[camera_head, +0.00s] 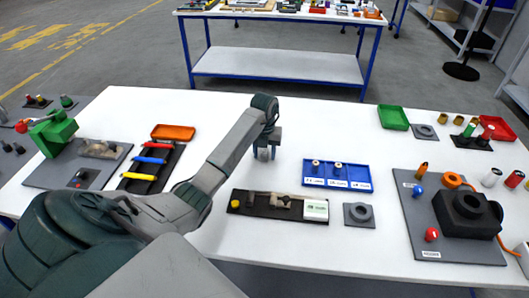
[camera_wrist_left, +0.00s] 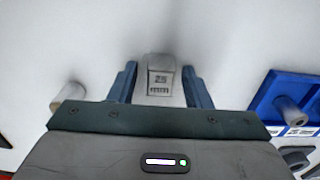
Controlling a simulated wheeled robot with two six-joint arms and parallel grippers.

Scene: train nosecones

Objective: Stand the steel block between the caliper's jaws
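The steel block (camera_wrist_left: 162,78), a small grey block marked "25 mm", stands on the white table in the left wrist view. My left gripper (camera_wrist_left: 160,84) has its blue-grey fingers on either side of it, with a narrow gap showing at each side. In the head view my left gripper (camera_head: 267,148) points down at the table's middle, and its fingers mostly hide the block. The caliper (camera_head: 283,201) appears to be the grey tool on a dark board (camera_head: 262,210) in front of the gripper; its jaws are too small to make out. My right gripper is out of view.
A blue tray (camera_head: 337,184) with two pegs lies right of the gripper, and a grey ring pad (camera_head: 359,214) lies in front of it. An orange tray (camera_head: 173,132) and colored tools (camera_head: 150,160) lie left. The table behind the gripper is clear.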

